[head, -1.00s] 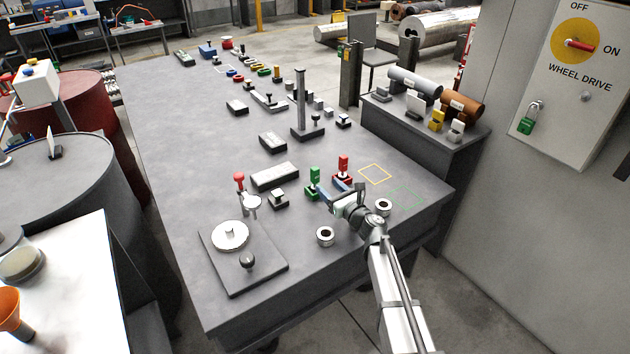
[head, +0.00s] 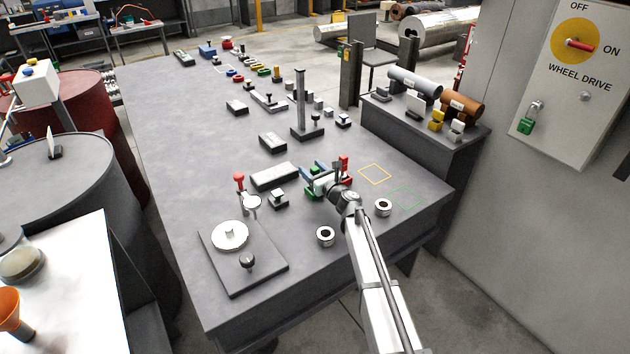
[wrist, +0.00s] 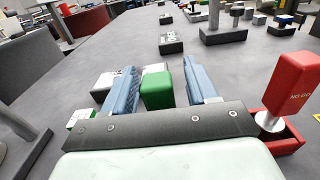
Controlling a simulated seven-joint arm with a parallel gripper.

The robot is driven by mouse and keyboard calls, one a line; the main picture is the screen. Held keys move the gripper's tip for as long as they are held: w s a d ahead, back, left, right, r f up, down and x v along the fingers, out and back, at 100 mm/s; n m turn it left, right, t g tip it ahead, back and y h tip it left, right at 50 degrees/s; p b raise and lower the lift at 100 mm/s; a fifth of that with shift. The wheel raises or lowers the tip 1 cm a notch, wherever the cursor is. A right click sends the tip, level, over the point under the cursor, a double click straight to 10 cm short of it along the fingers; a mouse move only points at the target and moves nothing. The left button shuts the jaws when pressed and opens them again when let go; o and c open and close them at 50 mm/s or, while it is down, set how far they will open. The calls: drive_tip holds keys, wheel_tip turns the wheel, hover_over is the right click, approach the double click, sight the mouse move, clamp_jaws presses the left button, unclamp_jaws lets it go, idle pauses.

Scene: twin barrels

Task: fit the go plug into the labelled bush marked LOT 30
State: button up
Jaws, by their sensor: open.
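The green go plug (wrist: 156,90) stands on the bench between the two blue fingers of my gripper (wrist: 165,92) in the wrist view. A gap shows between the plug and the right finger; the plug is closer to the left one. In the head view my open gripper (head: 322,174) covers most of the plug. The red plug marked NO GO (wrist: 296,90) stands in its red base to the right of my gripper; it also shows in the head view (head: 343,163). Two metal ring bushes, one at front (head: 325,237) and one at right (head: 383,208), lie on the bench; their labels cannot be read.
A plate with a round disc (head: 230,235) and a red-handled clamp (head: 240,184) are at the front left. Yellow (head: 375,174) and green (head: 407,198) outlines mark bare bench at right. A tall post stand (head: 301,110) stands farther back.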

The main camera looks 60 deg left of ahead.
drive_tip(key=shift+c, duration=0.3)
clamp_jaws()
idle(0.3)
wheel_tip(320, 180, up, 9)
drive_tip(key=s+d, duration=0.4)
drive_tip(key=d, duration=0.5)
drive_tip(key=s+d+t, duration=0.1)
drive_tip(key=s+d, duration=0.3)
drive_tip(key=d, duration=0.6)
drive_tip(key=shift+s+r+m, duration=0.25)
drive_tip(key=shift+s+m, duration=0.05)
